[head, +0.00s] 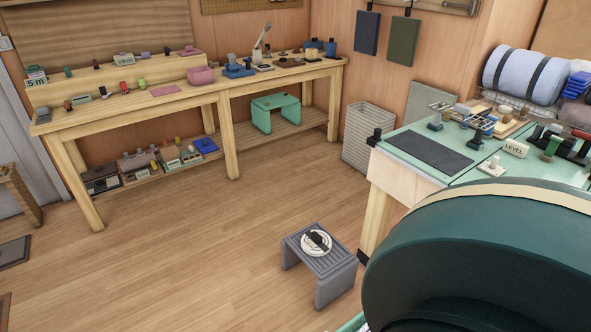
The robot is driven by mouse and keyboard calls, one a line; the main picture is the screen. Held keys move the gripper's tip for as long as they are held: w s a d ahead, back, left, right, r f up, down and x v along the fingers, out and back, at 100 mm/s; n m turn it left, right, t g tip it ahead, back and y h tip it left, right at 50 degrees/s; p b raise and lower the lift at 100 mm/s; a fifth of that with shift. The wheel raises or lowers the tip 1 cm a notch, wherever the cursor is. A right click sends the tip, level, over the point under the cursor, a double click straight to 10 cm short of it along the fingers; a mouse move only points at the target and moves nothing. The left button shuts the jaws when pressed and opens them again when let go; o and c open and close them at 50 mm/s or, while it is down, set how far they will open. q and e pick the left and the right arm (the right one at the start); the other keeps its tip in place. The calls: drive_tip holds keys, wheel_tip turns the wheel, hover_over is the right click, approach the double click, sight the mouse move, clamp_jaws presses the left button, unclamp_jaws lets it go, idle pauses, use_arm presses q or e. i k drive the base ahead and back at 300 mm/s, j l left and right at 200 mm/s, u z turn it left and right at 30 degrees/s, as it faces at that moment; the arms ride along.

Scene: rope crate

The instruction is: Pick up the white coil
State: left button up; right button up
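The white coil (308,249) lies flat on top of a small grey slatted stool (290,241) on the floor, right of the middle in the head view. A dark thing lies across the middle of the coil and hides part of it. Neither of my grippers shows in this view, so nothing is seen touching the coil.
A long wooden workbench (140,104) with small items and a lower shelf stands along the back. A green-topped table (405,133) stands at the right, near a grey bin (368,140). A large dark green rounded shape fills the lower right. The floor (190,250) left of the stool is clear.

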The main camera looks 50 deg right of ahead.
sight(314, 243)
drive_tip(key=i+z, duration=0.35)
drive_tip(key=i+j+z, duration=0.55)
drive_tip(key=i+z, duration=0.2)
drive_tip(key=i+j+z, duration=0.6)
drive_tip(key=j+z, duration=0.15)
drive_tip(key=z, duration=0.2)
drive_tip(key=i+j+z, duration=0.15)
drive_tip(key=i, duration=0.4)
drive_tip(key=i+j+z, duration=0.15)
drive_tip(key=i+j, duration=0.15)
drive_tip(key=i, duration=0.2)
